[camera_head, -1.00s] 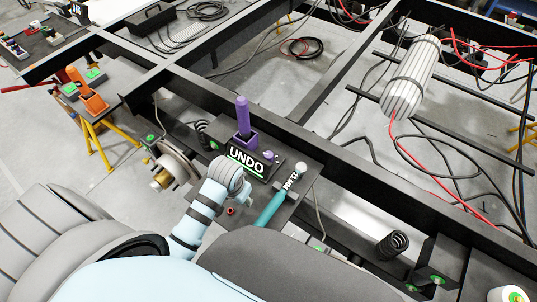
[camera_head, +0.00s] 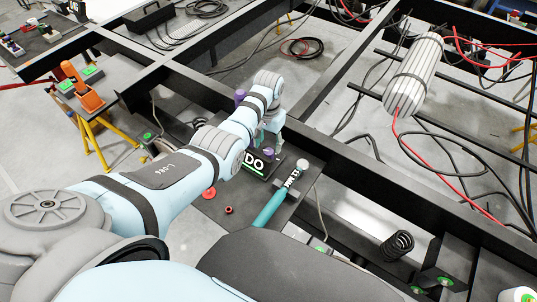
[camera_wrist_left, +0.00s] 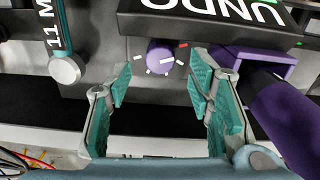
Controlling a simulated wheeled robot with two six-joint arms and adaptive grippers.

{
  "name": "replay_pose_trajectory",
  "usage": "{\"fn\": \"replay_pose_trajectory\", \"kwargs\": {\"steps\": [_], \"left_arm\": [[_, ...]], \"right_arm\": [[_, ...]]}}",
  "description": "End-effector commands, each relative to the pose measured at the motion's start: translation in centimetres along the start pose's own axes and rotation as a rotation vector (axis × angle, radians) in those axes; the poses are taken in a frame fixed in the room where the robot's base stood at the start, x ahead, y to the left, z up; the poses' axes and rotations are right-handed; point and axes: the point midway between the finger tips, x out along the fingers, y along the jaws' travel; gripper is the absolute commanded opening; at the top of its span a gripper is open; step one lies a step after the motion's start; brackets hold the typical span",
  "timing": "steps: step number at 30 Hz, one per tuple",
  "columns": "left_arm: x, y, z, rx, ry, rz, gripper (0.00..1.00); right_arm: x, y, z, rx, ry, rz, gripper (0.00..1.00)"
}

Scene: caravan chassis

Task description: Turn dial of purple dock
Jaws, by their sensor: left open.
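The purple dial (camera_wrist_left: 160,57) is a round knob with white tick marks and one red mark around it, on a grey panel in the left wrist view. It also shows small in the head view (camera_head: 270,155), beside the UNDO sign (camera_head: 254,162). The purple dock (camera_wrist_left: 262,62) and its purple handle (camera_wrist_left: 285,115) are to the right of the dial in the wrist view. In the head view my arm hides most of the dock. My left gripper (camera_wrist_left: 161,78) is open and empty, its two teal fingers apart, with the dial between and just beyond the tips. My right gripper is out of view.
A teal tool (camera_head: 272,205) marked 11 M lies on the dark plate near the dial. Red round parts (camera_head: 228,209) lie on the plate. A dark chassis beam (camera_head: 345,160) runs behind the dock. An orange device (camera_head: 90,96) stands at the left.

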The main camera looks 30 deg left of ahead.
Motion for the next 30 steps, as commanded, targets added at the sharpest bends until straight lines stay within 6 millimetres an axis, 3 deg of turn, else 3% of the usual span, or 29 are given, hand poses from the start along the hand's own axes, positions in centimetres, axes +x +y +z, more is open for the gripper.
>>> {"fn": "replay_pose_trajectory", "kwargs": {"steps": [1, 6, 17, 26, 30], "left_arm": [[1.7, 0.0, 0.0, 0.000, -0.001, 0.000, 0.47], [4.0, 0.0, 0.0, 0.000, 0.001, 0.000, 0.47], [4.5, 0.0, 0.0, 0.000, 0.002, -0.001, 0.47], [4.4, 0.0, 0.0, 0.000, 0.002, -0.001, 0.03], [4.4, -0.1, 0.0, 0.003, 0.002, -0.001, 0.00]], "right_arm": [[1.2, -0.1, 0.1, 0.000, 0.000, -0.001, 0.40], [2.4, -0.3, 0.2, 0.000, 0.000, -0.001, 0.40], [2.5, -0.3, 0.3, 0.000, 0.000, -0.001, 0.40], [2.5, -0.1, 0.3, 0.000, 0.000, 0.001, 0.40], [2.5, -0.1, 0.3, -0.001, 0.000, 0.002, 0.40]]}}
